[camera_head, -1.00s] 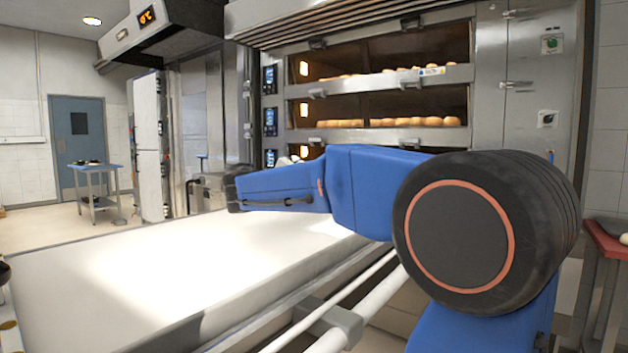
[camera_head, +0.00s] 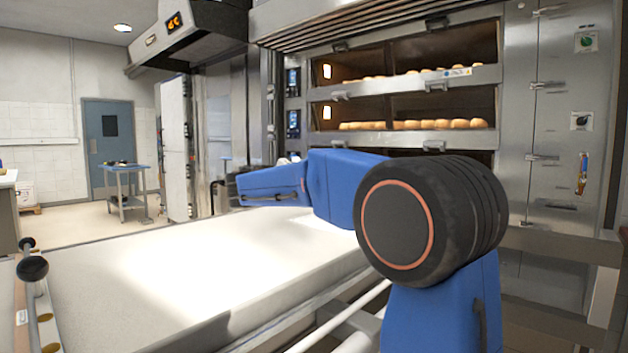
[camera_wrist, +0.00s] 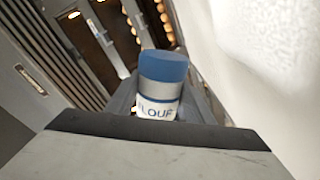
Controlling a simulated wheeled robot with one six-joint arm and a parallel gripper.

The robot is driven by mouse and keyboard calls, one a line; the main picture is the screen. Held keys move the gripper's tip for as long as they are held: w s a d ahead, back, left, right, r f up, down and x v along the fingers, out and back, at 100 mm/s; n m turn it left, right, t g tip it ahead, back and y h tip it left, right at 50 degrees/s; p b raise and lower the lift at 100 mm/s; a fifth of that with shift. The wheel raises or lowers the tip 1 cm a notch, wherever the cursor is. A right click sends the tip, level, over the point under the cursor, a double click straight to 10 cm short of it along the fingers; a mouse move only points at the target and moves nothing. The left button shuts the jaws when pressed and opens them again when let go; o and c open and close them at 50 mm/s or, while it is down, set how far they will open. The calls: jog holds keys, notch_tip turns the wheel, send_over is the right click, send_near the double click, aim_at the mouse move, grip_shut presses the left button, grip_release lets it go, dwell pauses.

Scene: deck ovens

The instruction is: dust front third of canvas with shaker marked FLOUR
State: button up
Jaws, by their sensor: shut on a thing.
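The shaker (camera_wrist: 160,85) has a blue cap and a pale body with a blue band, and its label reads "FLOUR", partly cut off. My gripper (camera_wrist: 158,104) is shut on it in the wrist view; grey finger parts show on both sides of it. In the head view my blue arm reaches leftward over the far side of the canvas, and the gripper and shaker cannot be made out there. The canvas (camera_head: 130,265) is a long, pale, flat surface, brightly lit in the middle. It also shows as a white surface in the wrist view (camera_wrist: 255,50). I cannot make out any flour on it.
Deck ovens (camera_head: 415,105) with loaves inside stand behind the canvas. A rail with dark knobs (camera_head: 32,268) runs along the canvas's left edge. A small blue-topped table (camera_head: 125,168) stands far off by a blue door (camera_head: 108,130). Open floor lies between.

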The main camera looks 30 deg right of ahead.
jog(key=shift+w+a, duration=0.25)
jog(key=shift+w, duration=0.3)
jog(key=shift+s+d, duration=1.7)
jog(key=shift+s, duration=1.8)
jog(key=shift+s+d, duration=0.9)
jog(key=shift+d, duration=8.15)
jog(key=shift+s+d, duration=1.65)
jog(key=shift+s, duration=1.9)
jog(key=s+d+r+n, duration=0.1)
jog(key=r+n, duration=0.2)
jog(key=n, duration=0.9)
jog(key=s+r+n, duration=0.2)
jog(key=r+n, duration=0.2)
jog(key=n, duration=0.8)
jog(key=shift+s+d, duration=0.25)
jog(key=shift+d, duration=0.1)
jog(key=shift+w, duration=0.1)
